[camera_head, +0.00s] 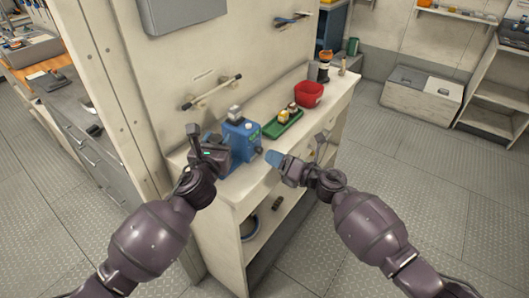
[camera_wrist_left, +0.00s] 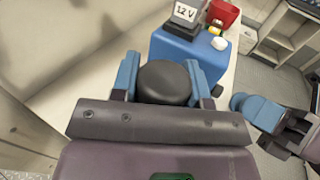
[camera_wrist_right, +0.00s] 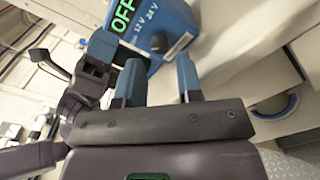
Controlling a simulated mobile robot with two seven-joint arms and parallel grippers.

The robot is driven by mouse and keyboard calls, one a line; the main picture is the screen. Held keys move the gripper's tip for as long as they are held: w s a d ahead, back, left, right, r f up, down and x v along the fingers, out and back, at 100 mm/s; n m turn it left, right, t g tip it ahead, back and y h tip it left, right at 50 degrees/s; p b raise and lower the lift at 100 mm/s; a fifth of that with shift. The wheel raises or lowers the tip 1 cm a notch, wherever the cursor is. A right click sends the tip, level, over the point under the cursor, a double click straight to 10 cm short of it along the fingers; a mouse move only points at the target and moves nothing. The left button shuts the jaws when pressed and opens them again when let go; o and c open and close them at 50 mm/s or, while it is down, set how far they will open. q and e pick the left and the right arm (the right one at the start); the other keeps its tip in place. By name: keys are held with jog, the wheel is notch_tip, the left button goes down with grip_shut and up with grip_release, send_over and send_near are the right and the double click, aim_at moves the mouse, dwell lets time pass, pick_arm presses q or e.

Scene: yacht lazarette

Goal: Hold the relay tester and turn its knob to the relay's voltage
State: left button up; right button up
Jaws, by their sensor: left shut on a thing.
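The blue relay tester (camera_head: 241,141) stands on the bench top against the wall panel. A relay (camera_head: 235,112) sits upright on it, and its label reads 12 V in the left wrist view (camera_wrist_left: 185,13). My left gripper (camera_wrist_left: 162,72) is shut on the tester's dark rounded grip (camera_wrist_left: 163,83). The tester's face shows in the right wrist view with a lit green OFF (camera_wrist_right: 122,15), the marks 12 V and 24 V, and a dark knob (camera_wrist_right: 160,42). My right gripper (camera_wrist_right: 158,75) is open and empty, its fingers apart just short of the knob.
A green tray (camera_head: 270,133) with small parts lies beside the tester, and a red bin (camera_head: 309,94) stands further back. A wall rail (camera_head: 212,92) is above the bench's left end. Open shelves are under the bench top. The floor to the right is clear.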

aim_at(262, 151)
jog(key=shift+x, duration=2)
grip_shut()
jog(key=shift+m, duration=0.4)
jog(key=m, duration=0.3)
jog(key=shift+m, duration=2.5)
